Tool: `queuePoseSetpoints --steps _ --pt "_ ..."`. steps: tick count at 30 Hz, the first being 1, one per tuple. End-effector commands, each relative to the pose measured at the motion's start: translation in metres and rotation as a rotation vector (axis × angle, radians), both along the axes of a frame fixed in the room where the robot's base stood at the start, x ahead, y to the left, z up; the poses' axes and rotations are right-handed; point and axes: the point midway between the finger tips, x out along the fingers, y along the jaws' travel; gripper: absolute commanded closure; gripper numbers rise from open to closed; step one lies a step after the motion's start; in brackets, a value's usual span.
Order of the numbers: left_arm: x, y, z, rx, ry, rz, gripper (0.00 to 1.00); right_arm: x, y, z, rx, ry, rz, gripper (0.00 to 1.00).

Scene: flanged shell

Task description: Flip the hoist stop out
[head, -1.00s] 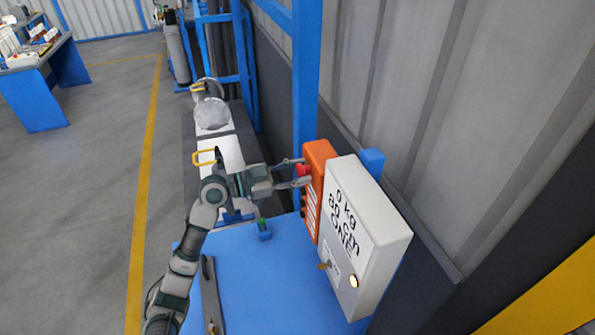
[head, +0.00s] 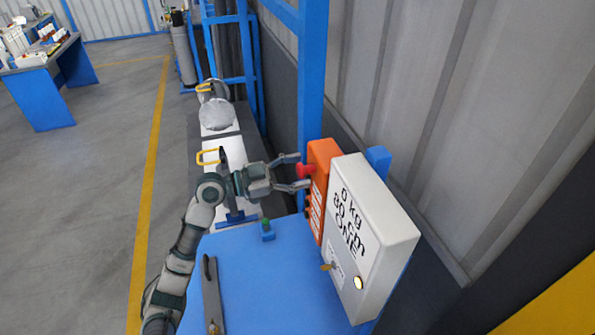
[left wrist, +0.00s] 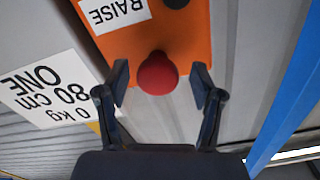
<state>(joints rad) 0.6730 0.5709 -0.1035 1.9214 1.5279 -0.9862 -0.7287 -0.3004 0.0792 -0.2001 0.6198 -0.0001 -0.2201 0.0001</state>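The hoist stop is a red mushroom button (head: 306,171) on the left face of an orange control box (head: 322,152). It also shows in the left wrist view (left wrist: 157,74), centred between the fingertips. My left gripper (head: 297,172) is open, with one finger on each side of the red button. In the left wrist view there is a gap between each fingertip and the button, and nothing is held. My right gripper is not in view.
A white box (head: 385,225) reading "0 kg 80 cm ONE" stands right of the orange box. A corrugated wall (head: 450,120) is behind.

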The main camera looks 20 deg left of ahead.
Motion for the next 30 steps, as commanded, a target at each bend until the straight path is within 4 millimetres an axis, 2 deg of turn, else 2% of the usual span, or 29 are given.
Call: queuePoseSetpoints --steps 4,8,21,25,30 --pt "0.000 0.001 -0.001 0.000 0.002 -0.001 0.33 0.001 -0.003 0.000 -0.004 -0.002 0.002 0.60" --pt "-0.006 0.011 -0.002 0.001 0.003 0.001 0.33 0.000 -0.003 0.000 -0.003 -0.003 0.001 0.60" --pt "-0.056 0.086 -0.003 0.001 0.003 0.002 0.33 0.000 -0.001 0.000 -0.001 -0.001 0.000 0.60" --pt "-0.063 0.097 -0.003 0.000 0.002 0.000 0.33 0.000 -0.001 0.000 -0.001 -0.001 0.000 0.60" --pt "-0.066 0.100 -0.002 0.000 0.001 -0.001 0.33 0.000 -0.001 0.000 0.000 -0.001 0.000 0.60"
